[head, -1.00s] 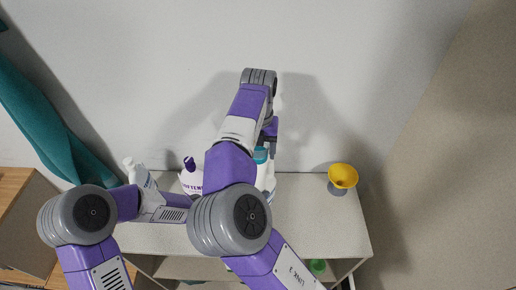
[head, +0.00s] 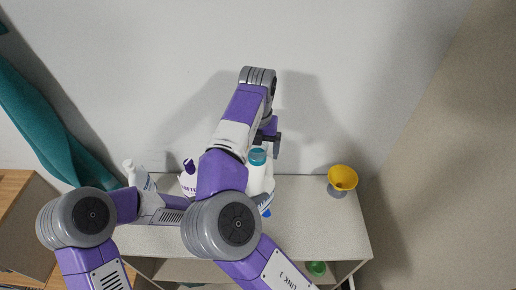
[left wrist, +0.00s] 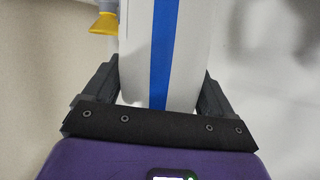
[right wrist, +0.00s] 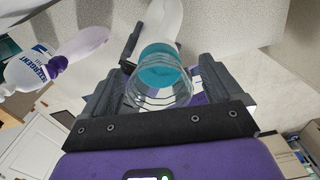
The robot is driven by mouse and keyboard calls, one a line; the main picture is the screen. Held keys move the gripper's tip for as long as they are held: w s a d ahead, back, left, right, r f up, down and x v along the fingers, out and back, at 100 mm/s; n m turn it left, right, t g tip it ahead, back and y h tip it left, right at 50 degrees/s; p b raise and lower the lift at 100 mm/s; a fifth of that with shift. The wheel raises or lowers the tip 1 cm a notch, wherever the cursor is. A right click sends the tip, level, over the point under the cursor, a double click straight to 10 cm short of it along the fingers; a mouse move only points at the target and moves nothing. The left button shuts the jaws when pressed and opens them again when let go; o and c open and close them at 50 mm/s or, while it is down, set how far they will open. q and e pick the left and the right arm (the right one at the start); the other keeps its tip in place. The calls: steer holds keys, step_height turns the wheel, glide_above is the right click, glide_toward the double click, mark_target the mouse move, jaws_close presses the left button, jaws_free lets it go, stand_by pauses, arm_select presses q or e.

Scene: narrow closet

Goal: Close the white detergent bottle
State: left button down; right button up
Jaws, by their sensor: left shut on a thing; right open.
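A white bottle (head: 256,180) with a teal top (head: 257,156) stands near the shelf's middle, partly behind my right arm. In the left wrist view my left gripper (left wrist: 155,78) is shut on a white body with a blue stripe (left wrist: 165,50). The head view mostly hides that gripper. My right gripper (head: 270,138) is open close above and beside the teal top. In the right wrist view a clear, ringed cylinder with a teal part (right wrist: 160,66) lies between the open fingers (right wrist: 165,80). I cannot tell whether they touch it.
A white bottle with a purple cap (head: 190,165) and a slim white bottle (head: 140,178) stand left on the shelf (head: 310,225). A green item (head: 317,268) sits below. The shelf top is clear between bottle and funnel.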

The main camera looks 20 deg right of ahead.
steer(key=shift+r, duration=2)
